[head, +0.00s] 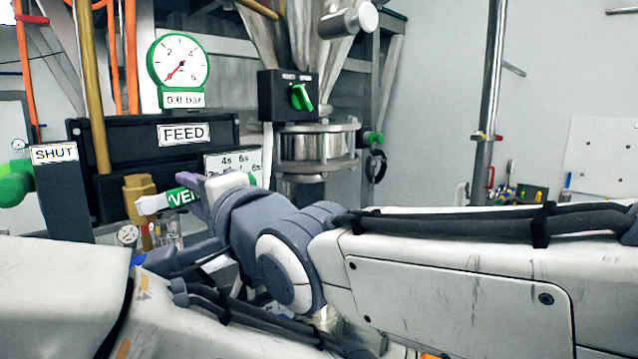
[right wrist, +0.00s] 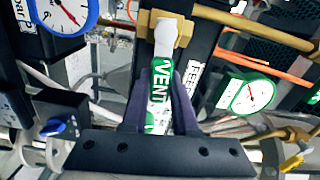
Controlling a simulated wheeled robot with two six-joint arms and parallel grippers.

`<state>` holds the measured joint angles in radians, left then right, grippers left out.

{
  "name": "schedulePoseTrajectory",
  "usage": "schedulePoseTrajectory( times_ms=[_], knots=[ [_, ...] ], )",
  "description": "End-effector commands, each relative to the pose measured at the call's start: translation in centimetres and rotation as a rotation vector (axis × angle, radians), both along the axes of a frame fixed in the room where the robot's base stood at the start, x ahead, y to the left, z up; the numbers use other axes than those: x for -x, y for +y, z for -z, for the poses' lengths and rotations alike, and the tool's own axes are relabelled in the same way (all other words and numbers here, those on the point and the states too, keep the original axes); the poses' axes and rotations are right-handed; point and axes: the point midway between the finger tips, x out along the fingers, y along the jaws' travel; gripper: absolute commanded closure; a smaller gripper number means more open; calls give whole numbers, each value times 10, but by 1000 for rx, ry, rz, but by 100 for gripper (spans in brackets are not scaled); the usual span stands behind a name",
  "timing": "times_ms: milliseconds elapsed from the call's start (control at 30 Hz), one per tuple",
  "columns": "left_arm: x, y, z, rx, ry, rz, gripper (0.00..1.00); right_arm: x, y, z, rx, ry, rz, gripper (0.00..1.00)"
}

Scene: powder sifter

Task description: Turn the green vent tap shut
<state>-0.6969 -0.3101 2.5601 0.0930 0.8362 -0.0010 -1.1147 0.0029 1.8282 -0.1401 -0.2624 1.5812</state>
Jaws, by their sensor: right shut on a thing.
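The green vent tap (head: 181,196) has a flat lever with a white end and a green VENT label. In the head view it points right from its brass body (head: 138,190), and my gripper hides its far end. In the right wrist view the VENT lever (right wrist: 162,68) runs from the brass body (right wrist: 178,29) down between my fingers. My right gripper (head: 196,194) is shut on the lever, with one purple finger along each side in the right wrist view (right wrist: 158,90). My left gripper is not seen; only part of that arm shows at the lower left.
A black panel with a FEED label (head: 185,133) stands behind the tap. A green-rimmed gauge (head: 180,66) is above it. A SHUT sign (head: 55,154) stands at left. A black box with a green knob (head: 301,97) is beside the steel hopper. My arms fill the foreground.

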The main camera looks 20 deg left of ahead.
Motion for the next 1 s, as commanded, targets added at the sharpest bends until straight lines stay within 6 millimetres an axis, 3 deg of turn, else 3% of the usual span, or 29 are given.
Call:
schedulePoseTrajectory(
  times_ms=[300,833,867,900,933,1000],
  knots=[
    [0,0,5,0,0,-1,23,0,-1,9,-45,109,3,100],
    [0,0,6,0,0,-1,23,0,-2,9,-54,132,5,100],
    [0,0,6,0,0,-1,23,0,-2,9,-54,132,5,69],
    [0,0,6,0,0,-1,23,0,-2,9,-54,132,5,54],
    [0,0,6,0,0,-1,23,0,-2,9,-55,132,5,43],
    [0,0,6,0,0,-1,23,0,-2,9,-56,131,4,43]
  ],
)
